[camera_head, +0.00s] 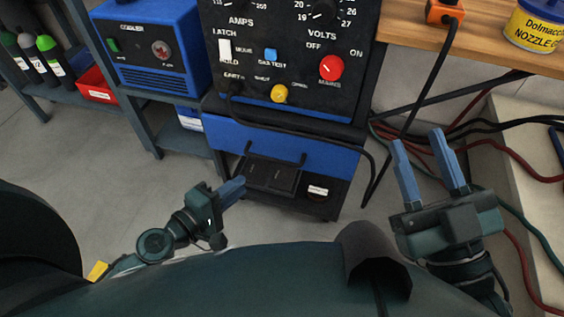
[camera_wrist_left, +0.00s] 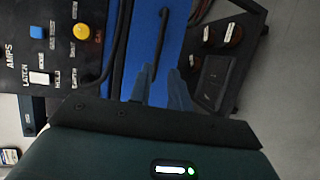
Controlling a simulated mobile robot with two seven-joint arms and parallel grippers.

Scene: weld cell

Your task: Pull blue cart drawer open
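The cart's blue drawer (camera_head: 330,158) is below the black welder panel in the head view. Its front looks in line with the cart body. A black bar handle (camera_head: 275,154) runs across the front; the handle also shows in the left wrist view (camera_wrist_left: 161,40). My left gripper (camera_head: 234,187) is below and left of the handle in the head view. In the left wrist view its two blue fingers (camera_wrist_left: 160,88) are apart, with the handle's near end close to their tips; contact cannot be told. My right gripper (camera_head: 430,160) is open and empty, right of the cart.
A blue cooler (camera_head: 150,50) stands on a shelf at the left. Black, red and green cables (camera_head: 480,150) hang and lie at the right, near my right gripper. A wooden bench (camera_head: 480,40) is at the upper right. The floor left of the cart is clear.

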